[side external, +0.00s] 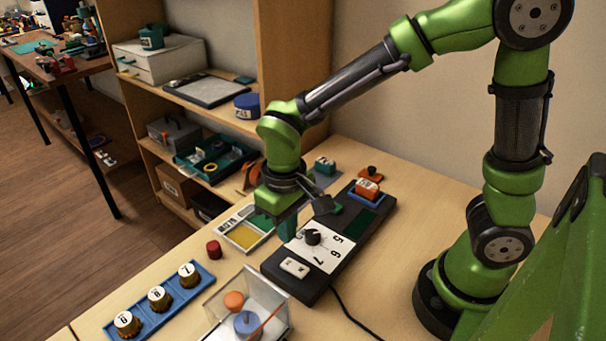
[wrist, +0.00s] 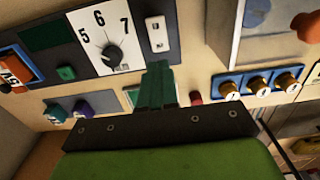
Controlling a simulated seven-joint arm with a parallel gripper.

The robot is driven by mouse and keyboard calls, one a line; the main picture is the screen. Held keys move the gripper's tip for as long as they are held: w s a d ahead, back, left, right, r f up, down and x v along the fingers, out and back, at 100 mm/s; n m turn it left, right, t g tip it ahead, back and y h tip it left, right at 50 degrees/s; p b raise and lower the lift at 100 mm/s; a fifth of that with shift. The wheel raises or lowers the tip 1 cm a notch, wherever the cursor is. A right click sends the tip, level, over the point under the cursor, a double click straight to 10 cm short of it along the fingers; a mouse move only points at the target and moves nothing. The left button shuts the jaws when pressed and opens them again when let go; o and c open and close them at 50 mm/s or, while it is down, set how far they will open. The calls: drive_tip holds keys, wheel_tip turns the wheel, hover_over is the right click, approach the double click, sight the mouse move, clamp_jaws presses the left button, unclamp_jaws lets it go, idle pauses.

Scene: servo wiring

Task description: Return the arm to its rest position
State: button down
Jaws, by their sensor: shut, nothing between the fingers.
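My green arm reaches over the table from the right, and my gripper (side external: 288,228) points down above the dark control panel (side external: 328,247). The gripper's green fingers (wrist: 157,86) are together with nothing between them. In the wrist view they lie beside the panel's dial (wrist: 112,54) and white switch (wrist: 157,35). The dial (side external: 313,236) also shows in the side view, on a white plate with numbers. I cannot tell how far the fingertips are above the panel.
A blue tray (side external: 169,315) with several numbered knobs, a clear box (side external: 222,302) with coloured pieces and a red cylinder (side external: 214,249) stand at the front left. An orange switch block (side external: 367,188) sits on the panel's far end. Wooden shelves (side external: 280,60) stand behind. A cable (side external: 352,318) runs across the front.

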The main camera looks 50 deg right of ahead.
drive_tip(key=s+d+r+m+t+y, duration=0.1)
drive_tip(key=s+d+r+m+t, duration=0.1)
drive_tip(key=d+r, duration=0.3)
drive_tip(key=s+d+r+m+t+y, duration=0.1)
drive_tip(key=s+d+r+t, duration=0.3)
drive_tip(key=r, duration=0.4)
drive_tip(key=shift+s+d+m+t, duration=0.25)
drive_tip(key=shift+d+m+t, duration=0.3)
drive_tip(key=shift+d, duration=0.4)
